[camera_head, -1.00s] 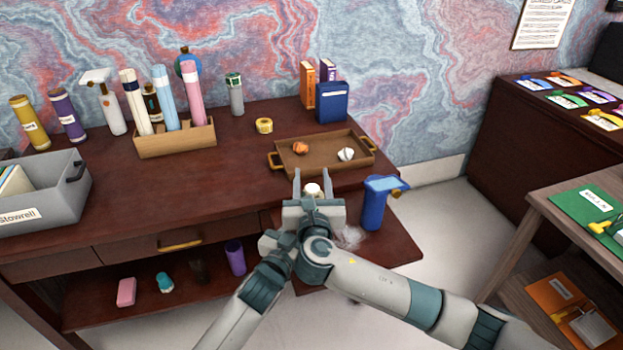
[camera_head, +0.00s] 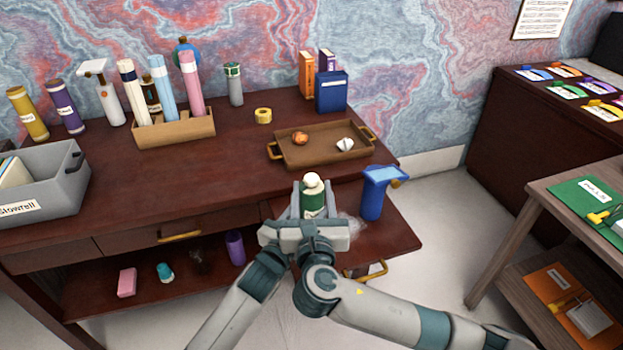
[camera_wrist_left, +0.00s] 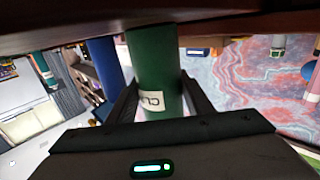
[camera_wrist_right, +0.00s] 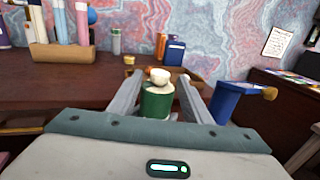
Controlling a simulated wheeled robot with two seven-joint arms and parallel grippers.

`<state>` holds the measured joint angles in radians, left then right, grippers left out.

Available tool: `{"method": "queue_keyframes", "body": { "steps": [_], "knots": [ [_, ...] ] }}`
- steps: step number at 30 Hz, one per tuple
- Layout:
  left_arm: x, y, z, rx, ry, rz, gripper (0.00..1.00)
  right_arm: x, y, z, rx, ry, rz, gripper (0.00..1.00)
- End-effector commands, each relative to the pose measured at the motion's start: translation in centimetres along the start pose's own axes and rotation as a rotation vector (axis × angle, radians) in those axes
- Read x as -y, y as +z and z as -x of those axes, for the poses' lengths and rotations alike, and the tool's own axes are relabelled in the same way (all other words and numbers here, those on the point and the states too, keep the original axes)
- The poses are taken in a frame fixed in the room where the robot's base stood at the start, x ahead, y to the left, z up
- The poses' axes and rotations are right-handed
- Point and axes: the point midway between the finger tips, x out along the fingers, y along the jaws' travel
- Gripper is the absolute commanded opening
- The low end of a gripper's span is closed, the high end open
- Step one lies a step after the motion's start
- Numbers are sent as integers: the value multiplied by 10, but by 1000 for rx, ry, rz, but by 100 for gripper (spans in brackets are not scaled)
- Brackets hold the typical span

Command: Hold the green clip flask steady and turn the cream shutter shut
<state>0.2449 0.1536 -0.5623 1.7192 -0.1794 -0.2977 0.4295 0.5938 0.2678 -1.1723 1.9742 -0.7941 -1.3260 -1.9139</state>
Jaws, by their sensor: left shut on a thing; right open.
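The green clip flask (camera_head: 314,204) stands upright at the desk's front right, with its cream shutter (camera_head: 312,183) on top. In the right wrist view the flask (camera_wrist_right: 155,104) and shutter (camera_wrist_right: 159,76) show between the open fingers of my right gripper (camera_wrist_right: 158,100), with gaps at the sides. In the head view my right gripper (camera_head: 319,212) is in front of the flask and hides its lower part. My left gripper (camera_wrist_left: 160,103) is shut on the flask's green body (camera_wrist_left: 154,65), beside a white label. The left gripper is hidden in the head view.
A blue flask-like container (camera_head: 373,196) stands close to the right of the green flask. A brown tray (camera_head: 310,158) with two small items lies behind. A pen-style wooden holder (camera_head: 174,140) and grey bin (camera_head: 62,188) are farther left. The desk's middle is clear.

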Motion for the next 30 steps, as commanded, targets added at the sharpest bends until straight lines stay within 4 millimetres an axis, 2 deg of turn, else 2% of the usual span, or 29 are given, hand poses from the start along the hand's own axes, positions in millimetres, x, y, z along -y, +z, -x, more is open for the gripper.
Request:
{"method": "queue_keyframes", "body": {
  "steps": [3, 9, 22, 23, 25, 30],
  "knots": [
    [0, 0, 0, 1, 0, 0, 20, 0, -1, 18, -1, 2, 0, 44],
    [0, 0, 0, 1, 0, 0, 20, 0, 0, 34, -1, 1, 1, 44],
    [0, 0, 0, 1, 0, 0, 20, 0, 0, 36, 0, 0, 1, 44],
    [0, 0, 0, 1, 0, 0, 51, 0, 0, 36, 0, 0, 1, 44],
    [0, 0, 0, 1, 0, 0, 68, 0, 0, 36, 0, 0, 1, 44],
    [0, 0, 0, 0, 0, 0, 68, 0, 0, 36, 0, 0, 1, 44]
  ]
}}
